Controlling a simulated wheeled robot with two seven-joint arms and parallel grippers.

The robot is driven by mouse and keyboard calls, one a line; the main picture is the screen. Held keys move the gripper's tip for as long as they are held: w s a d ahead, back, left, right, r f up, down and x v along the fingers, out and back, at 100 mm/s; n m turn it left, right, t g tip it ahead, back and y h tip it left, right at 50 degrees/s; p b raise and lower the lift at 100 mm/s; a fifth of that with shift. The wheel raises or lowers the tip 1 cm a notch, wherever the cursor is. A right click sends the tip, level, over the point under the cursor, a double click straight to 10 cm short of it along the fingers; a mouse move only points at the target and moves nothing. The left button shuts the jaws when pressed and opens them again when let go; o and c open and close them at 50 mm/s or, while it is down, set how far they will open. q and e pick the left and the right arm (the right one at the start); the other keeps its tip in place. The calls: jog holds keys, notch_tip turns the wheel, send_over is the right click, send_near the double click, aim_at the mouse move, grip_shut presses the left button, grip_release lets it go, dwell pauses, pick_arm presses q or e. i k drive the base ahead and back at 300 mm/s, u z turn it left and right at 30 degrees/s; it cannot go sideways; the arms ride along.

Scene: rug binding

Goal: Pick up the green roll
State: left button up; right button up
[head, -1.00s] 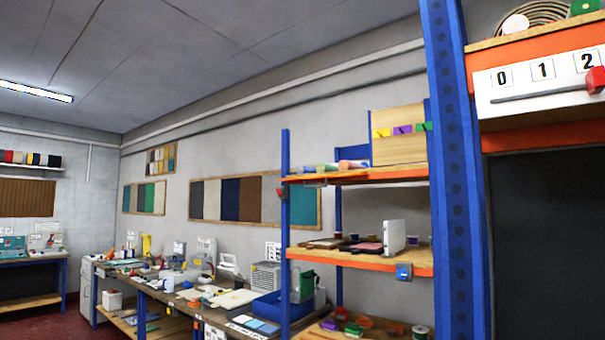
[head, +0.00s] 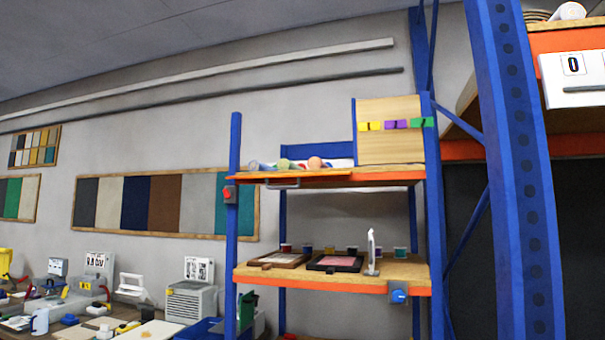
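Several rolls lie on the top shelf of the blue and orange rack in the head view. A small green roll (head: 284,164) lies among them, left of an orange-ended roll (head: 315,163). Its end faces me, and the shelf's front edge hides part of it. Another green item (head: 422,122) is at the right end of a row of coloured tags above, by the wooden panel. Neither of my grippers is in view.
The rack's top shelf (head: 340,178) has an orange front edge and a handle below. The middle shelf (head: 340,277) holds frames and several spools. A blue upright (head: 515,170) stands close at right. A cluttered workbench (head: 140,330) runs along the left.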

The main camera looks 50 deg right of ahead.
aim_at(282, 164)
jog(key=z, duration=0.65)
jog(key=i, duration=0.9)
jog(key=z, duration=0.9)
